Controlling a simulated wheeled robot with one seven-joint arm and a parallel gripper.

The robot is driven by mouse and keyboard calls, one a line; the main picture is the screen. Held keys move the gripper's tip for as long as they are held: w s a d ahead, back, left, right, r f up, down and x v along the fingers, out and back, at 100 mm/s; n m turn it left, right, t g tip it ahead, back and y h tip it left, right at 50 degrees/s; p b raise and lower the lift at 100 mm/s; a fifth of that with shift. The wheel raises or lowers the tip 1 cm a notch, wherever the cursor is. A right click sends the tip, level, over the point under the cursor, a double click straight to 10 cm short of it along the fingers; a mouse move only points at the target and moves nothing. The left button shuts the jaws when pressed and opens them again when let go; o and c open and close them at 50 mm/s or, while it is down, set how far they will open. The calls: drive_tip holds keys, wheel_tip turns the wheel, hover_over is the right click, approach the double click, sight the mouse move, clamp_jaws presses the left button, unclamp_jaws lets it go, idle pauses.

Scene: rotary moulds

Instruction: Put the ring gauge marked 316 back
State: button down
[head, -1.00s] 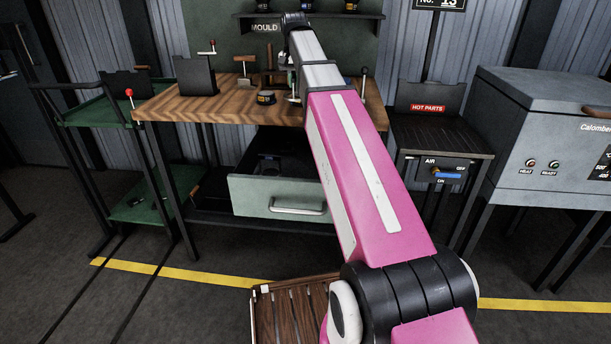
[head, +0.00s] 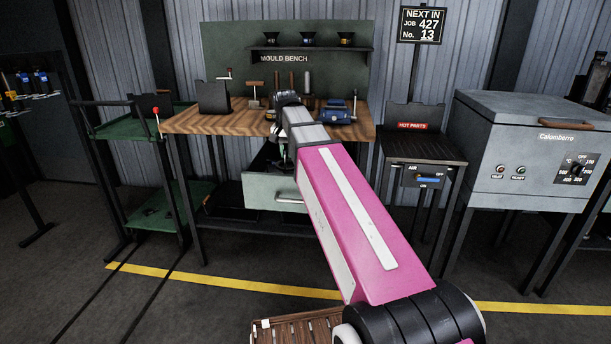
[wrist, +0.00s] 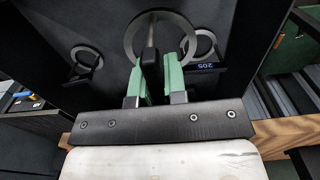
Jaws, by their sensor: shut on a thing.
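My gripper (wrist: 160,80), with green fingers, is shut on the dark handle of a ring gauge (wrist: 131,46). Its large metal ring lies beyond the fingertips; no marking on it is readable. Around it in the wrist view is a dark surface with a smaller ring gauge marked 205 (wrist: 206,66) on the right and another small ring gauge (wrist: 85,68) on the left. In the head view my arm reaches down to the open green drawer (head: 262,195) under the mould bench; the gripper is mostly hidden there by the arm.
The wooden bench top (head: 195,122) above the drawer carries a blue vise (head: 337,112) and a dark upright plate (head: 213,97). A green trolley (head: 110,128) stands left; the hot parts stand (head: 425,147) and a grey oven (head: 530,150) stand right.

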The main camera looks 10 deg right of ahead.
drive_tip(key=shift+w+d+f, duration=0.9)
drive_tip(key=shift+d+f, duration=0.3)
drive_tip(key=shift+f, duration=0.35)
drive_tip(key=shift+w+d+f, duration=0.85)
drive_tip(key=shift+d+f, duration=0.4)
drive_tip(key=shift+f, duration=0.35)
drive_tip(key=shift+w+d+f, duration=0.9)
drive_tip(key=shift+d+f, duration=0.3)
drive_tip(key=shift+f, duration=0.35)
drive_tip(key=shift+f, duration=0.1)
drive_tip(key=c, duration=1.2)
unclamp_jaws()
drive_tip(key=shift+o, duration=0.2)
wheel_tip(320, 180, up, 12)
